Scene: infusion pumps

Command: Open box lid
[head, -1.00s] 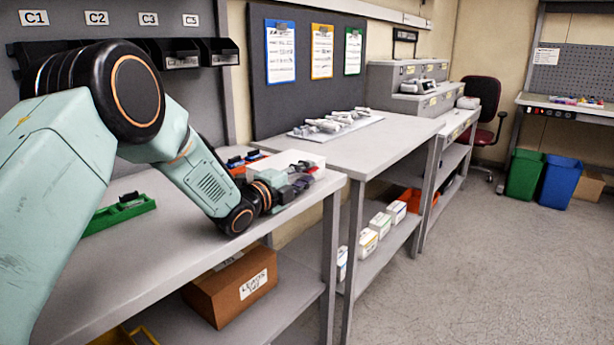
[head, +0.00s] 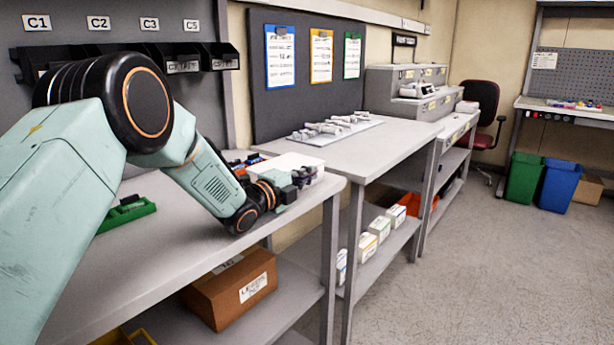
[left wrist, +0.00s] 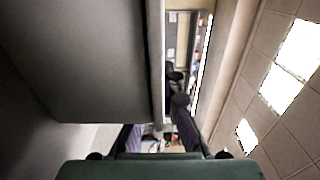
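A white box (head: 284,162) stands near the right end of the near workbench in the head view, partly hidden behind my left gripper. Its lid cannot be told apart from its body. My left gripper (head: 300,177) is at the box's near right side; whether it touches is unclear. In the left wrist view my gripper (left wrist: 159,134) has its two dark fingers apart, with a gap between them. A large plain grey surface (left wrist: 85,55) fills the left of that view close by; I cannot tell if it is the box. My right gripper is not in view.
A green tray (head: 126,213) lies on the near bench (head: 160,260), left of my arm. A cardboard box (head: 230,290) sits on the shelf below. A second bench (head: 375,145) stands beyond, holding a tray of parts (head: 337,130).

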